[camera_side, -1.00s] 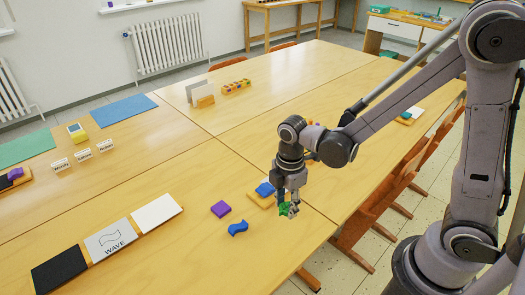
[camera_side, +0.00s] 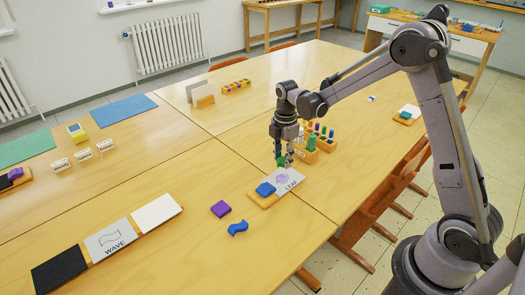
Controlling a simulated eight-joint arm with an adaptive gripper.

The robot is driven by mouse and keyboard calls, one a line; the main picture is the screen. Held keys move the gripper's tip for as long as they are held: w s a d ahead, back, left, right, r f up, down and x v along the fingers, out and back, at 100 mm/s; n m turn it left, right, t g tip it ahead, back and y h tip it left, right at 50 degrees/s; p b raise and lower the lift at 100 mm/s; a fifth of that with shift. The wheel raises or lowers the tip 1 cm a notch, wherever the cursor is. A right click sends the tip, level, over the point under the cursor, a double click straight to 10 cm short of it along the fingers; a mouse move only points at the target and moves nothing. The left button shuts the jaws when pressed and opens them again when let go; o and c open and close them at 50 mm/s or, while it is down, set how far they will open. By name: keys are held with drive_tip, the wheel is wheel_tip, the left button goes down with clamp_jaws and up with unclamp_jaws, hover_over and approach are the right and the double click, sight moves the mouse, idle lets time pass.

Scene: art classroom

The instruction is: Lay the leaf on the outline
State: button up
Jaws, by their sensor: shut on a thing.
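My gripper (camera_side: 283,158) is shut on a small green piece (camera_side: 281,162), which I take to be the leaf; the fingers hide part of it. The piece is by the far edge of a pale card (camera_side: 297,178) marked LEAF, which bears a purplish leaf outline (camera_side: 282,178). I cannot tell how high the piece is above the card or table. A blue block (camera_side: 265,189) lies at the card's left end.
A wooden rack with colored pegs (camera_side: 316,135) stands close behind my gripper on the right. A purple block (camera_side: 221,209), a blue wavy piece (camera_side: 238,228) and a WAVE card (camera_side: 110,240) lie to the left. The table between is clear.

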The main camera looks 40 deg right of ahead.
sight(282, 179)
drive_tip(key=shift+f, duration=3.1)
drive_tip(key=shift+d+f, duration=0.1)
drive_tip(key=shift+f, duration=0.25)
idle(0.4)
drive_tip(key=o, duration=0.8)
drive_tip(key=shift+o, duration=0.2)
drive_tip(key=shift+o, duration=1.2)
drive_tip(key=shift+r, duration=0.1)
drive_tip(key=shift+r, duration=2.9)
